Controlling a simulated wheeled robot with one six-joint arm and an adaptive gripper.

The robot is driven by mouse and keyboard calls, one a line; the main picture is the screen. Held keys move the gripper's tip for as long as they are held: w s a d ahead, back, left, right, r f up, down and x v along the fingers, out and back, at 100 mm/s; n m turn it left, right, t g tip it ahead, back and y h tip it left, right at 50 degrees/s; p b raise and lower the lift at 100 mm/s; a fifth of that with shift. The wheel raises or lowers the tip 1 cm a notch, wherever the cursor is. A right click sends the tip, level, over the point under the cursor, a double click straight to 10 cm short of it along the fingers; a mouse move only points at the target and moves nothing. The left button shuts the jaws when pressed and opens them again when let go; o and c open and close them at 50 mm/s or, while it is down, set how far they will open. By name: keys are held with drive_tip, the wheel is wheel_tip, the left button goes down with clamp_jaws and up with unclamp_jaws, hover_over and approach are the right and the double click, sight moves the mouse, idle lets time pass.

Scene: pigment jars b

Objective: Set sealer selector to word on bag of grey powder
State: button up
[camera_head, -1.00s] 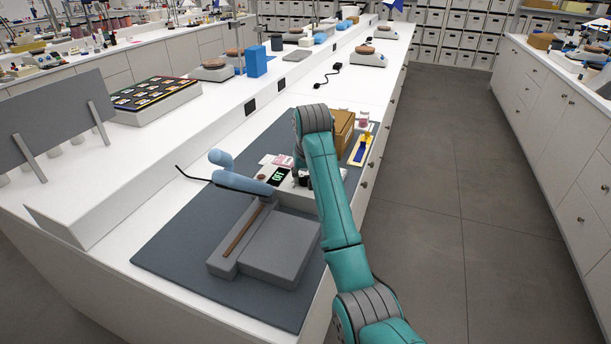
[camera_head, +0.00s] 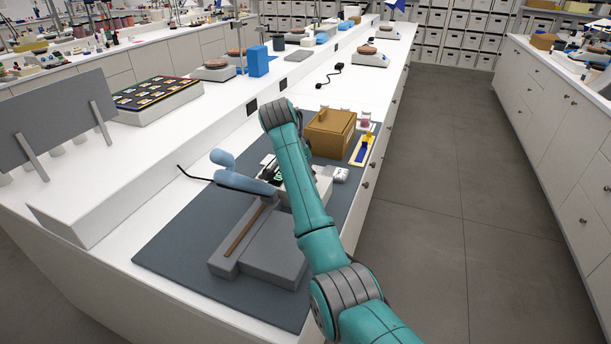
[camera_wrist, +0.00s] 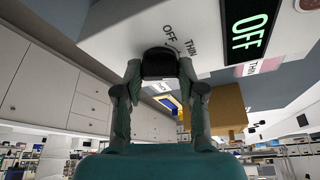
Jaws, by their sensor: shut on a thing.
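The sealer (camera_head: 262,250) is a grey block with a blue lever (camera_head: 245,184) on the dark mat. Its white selector panel (camera_wrist: 110,25) fills the top of the wrist view. The panel has a black selector knob (camera_wrist: 159,62), the printed words OFF and THIN, and a dark display (camera_wrist: 244,30) showing OFF in green. My gripper (camera_wrist: 158,74) is shut on the knob, a finger on each side. A pink-edged label (camera_wrist: 262,66) beyond the panel reads THIN; whether it belongs to the grey powder bag is unclear. In the head view my arm hides most of the panel.
A brown box (camera_head: 330,135) stands on the mat behind my arm. A yellow and blue item (camera_head: 362,148) lies near the counter's right edge. The mat's front left is clear.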

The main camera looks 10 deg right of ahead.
drive_tip(key=m+g, duration=0.1)
drive_tip(key=m, duration=0.4)
drive_tip(key=shift+w+a+g+h, duration=0.1)
drive_tip(key=shift+g+h, duration=0.2)
drive_tip(key=shift+g, duration=0.1)
drive_tip(key=shift+m, duration=0.3)
drive_tip(key=o, duration=1.1)
drive_tip(key=shift+o, duration=0.2)
